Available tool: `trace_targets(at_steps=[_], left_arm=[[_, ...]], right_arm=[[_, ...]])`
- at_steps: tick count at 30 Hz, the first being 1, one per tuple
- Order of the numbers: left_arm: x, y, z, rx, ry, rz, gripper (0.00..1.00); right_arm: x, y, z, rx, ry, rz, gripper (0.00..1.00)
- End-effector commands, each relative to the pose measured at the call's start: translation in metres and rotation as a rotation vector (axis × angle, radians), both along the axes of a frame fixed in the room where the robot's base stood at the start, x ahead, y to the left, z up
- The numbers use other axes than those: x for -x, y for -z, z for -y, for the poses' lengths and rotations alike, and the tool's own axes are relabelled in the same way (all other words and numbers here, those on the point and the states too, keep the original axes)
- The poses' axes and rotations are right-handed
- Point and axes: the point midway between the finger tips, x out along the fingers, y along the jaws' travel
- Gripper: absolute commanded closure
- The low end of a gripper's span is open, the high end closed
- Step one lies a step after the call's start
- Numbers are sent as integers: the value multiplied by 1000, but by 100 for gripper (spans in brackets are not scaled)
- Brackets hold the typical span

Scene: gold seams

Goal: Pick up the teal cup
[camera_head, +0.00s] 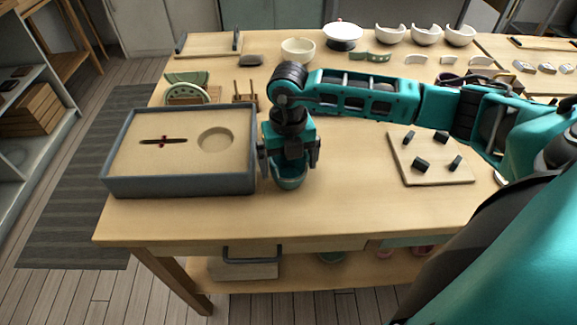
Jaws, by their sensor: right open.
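The teal cup (289,183) stands on the wooden table (330,215), just right of the grey-rimmed tray. My right gripper (289,165) points down directly over the cup. Its two dark fingers are spread apart, one on the left and one on the right of the cup's upper part. The gripper hides most of the cup's rim and back; whether the fingers touch it I cannot tell. My left gripper is out of view.
A grey-rimmed tray (180,187) with sand, a round hollow and a dark red-marked stick stands close left. A board (431,176) with dark pieces lies to the right. Bowls and a cream bowl (298,50) stand at the back. The front middle of the table is clear.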

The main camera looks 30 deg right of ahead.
Motion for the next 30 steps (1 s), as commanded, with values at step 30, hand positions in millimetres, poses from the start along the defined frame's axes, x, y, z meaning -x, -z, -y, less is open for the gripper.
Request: trace_targets(at_steps=[30], left_arm=[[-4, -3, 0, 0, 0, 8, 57]], right_arm=[[-1, -15, 0, 0, 1, 4, 35]])
